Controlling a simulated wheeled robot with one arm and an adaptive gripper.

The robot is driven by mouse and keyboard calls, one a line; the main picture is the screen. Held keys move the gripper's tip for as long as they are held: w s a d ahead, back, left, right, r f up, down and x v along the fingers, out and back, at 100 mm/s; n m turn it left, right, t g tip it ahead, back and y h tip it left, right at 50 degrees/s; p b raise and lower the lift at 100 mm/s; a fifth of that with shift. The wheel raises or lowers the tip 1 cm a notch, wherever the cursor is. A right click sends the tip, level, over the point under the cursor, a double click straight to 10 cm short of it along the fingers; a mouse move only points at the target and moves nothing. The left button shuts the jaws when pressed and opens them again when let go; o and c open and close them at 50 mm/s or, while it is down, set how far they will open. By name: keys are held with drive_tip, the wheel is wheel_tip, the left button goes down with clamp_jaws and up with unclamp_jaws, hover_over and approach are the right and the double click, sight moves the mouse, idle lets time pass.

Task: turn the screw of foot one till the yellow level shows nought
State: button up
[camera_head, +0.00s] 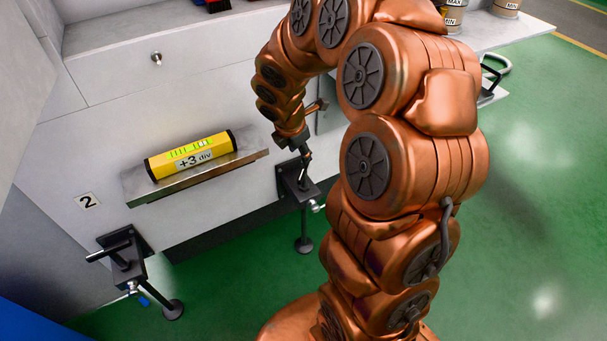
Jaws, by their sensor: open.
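The yellow level (190,156) lies on a metal shelf (222,169) on the machine's front. Its label reads "+3 div", and the bubble in its green window sits right of the middle. The right foot (294,188) has a black bracket, a silver screw end at its side and a round pad on the floor below. Its number is not visible, so I cannot read it as one. My gripper (305,156) is open, pointing down at the top of this right foot. The fingers are small and dark, and I cannot tell whether they touch the screw or its handle.
The left foot (122,262), beside a plate marked "2" (87,202), has a black cross handle and a blue-tipped part. Cans (453,18) marked MAX and MIN stand on the white surface at upper right. Green floor is clear at right.

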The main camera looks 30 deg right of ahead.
sight(304, 167)
drive_tip(key=w+d+f+n+b, duration=0.1)
drive_tip(key=w+d+f+n, duration=0.1)
drive_tip(key=f, duration=0.2)
drive_tip(key=w+d+f+n+t+b, duration=0.1)
drive_tip(key=w+f+n, duration=0.1)
drive_tip(key=w+f, duration=0.1)
drive_tip(key=w+d+f+n+b, duration=0.2)
drive_tip(key=f+n, duration=0.1)
drive_tip(key=f, duration=0.2)
drive_tip(key=shift+w+d, duration=0.3)
drive_tip(key=shift+d, duration=0.05)
drive_tip(key=shift+b+x, duration=0.8)
drive_tip(key=shift+x, duration=3.05)
drive_tip(key=shift+w, duration=0.1)
drive_tip(key=shift+r, duration=0.1)
drive_tip(key=shift+c, duration=0.3)
clamp_jaws()
